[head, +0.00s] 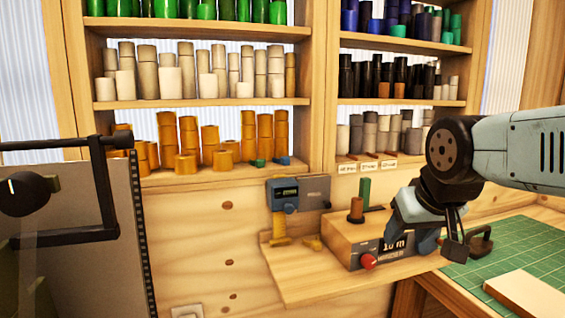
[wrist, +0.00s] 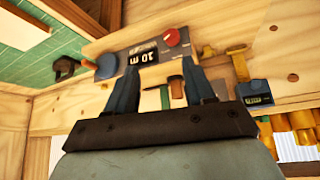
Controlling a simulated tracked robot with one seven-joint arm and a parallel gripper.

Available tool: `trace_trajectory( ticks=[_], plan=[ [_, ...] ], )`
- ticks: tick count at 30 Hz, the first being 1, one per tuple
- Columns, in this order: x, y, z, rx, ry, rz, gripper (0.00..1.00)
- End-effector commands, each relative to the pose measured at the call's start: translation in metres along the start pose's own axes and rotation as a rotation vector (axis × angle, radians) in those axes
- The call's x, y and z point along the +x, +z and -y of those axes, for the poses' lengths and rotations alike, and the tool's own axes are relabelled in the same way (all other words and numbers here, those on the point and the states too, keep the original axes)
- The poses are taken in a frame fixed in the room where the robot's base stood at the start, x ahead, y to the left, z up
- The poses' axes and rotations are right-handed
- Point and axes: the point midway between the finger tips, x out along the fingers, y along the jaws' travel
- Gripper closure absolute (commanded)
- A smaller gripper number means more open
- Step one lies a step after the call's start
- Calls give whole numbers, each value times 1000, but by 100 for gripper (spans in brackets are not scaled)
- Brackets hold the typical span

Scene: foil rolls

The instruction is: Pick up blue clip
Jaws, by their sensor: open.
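A small blue piece (head: 283,160) lies on the lowest left shelf, at the right end of the orange rolls. It looks like the blue clip, but it is too small to be sure of its shape. My gripper (head: 411,238) is over the right end of the wooden measuring block, well to the right of the blue piece and lower. In the wrist view my gripper (wrist: 160,80) has its two dark blue fingers apart with nothing held between them.
The measuring block (head: 345,232) has a red knob (head: 369,261) and a peg. A green piece (head: 257,163) lies beside the blue one. A green mat (head: 520,250) is at right.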

Motion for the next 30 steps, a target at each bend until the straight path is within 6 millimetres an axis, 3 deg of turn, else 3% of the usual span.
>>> trace_trajectory(
  ticks=[6, 9, 12, 18, 30],
  plan=[
    [11, -110, 48, -96, -68, -260, 47],
    [11, -155, 81, -134, -124, -381, 47],
    [9, -188, 112, -163, -180, -477, 47],
    [5, -220, 148, -193, -250, -579, 47],
    [41, -246, 164, -194, -256, -588, 47]
  ],
)
